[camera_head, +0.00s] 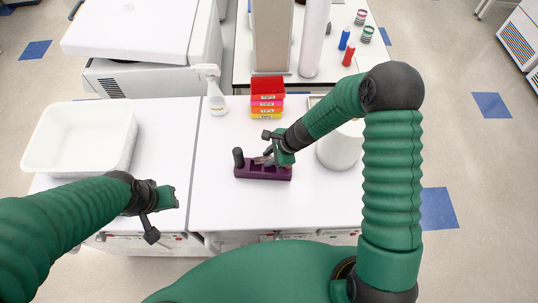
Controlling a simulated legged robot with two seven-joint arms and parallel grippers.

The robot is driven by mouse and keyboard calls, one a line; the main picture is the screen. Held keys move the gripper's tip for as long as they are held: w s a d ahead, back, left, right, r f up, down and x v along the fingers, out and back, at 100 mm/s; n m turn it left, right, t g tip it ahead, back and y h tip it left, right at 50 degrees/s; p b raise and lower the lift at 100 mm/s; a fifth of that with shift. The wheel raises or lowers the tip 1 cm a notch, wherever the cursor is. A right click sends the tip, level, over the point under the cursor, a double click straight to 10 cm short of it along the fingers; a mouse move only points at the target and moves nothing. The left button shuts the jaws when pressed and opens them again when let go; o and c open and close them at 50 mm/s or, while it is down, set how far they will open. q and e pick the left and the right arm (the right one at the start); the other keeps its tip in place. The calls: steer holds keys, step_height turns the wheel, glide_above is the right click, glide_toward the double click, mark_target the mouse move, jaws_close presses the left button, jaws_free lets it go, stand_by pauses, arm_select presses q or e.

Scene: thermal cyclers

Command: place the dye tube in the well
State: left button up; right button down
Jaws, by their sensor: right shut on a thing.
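A purple block with wells (263,172) lies on the white bench in front of me. A dark upright piece (238,157) stands at its left end. My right gripper (266,158) reaches down over the middle and right part of the block. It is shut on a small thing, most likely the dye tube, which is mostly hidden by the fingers. I cannot tell whether that thing is inside a well or just above it. My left gripper (163,212) hangs over the front of the bench at the left, away from the block; its jaws are unclear.
A white tub (82,137) is at the left. Stacked colored racks (267,96) stand behind the block, with a white dispenser (214,90) beside them. A white round container (340,148) is right of my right gripper. Bench between tub and block is clear.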

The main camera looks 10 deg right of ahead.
steer(key=shift+w+f, duration=0.1)
steer(key=shift+f, duration=0.05)
steer(key=c, duration=1.2)
jaws_free()
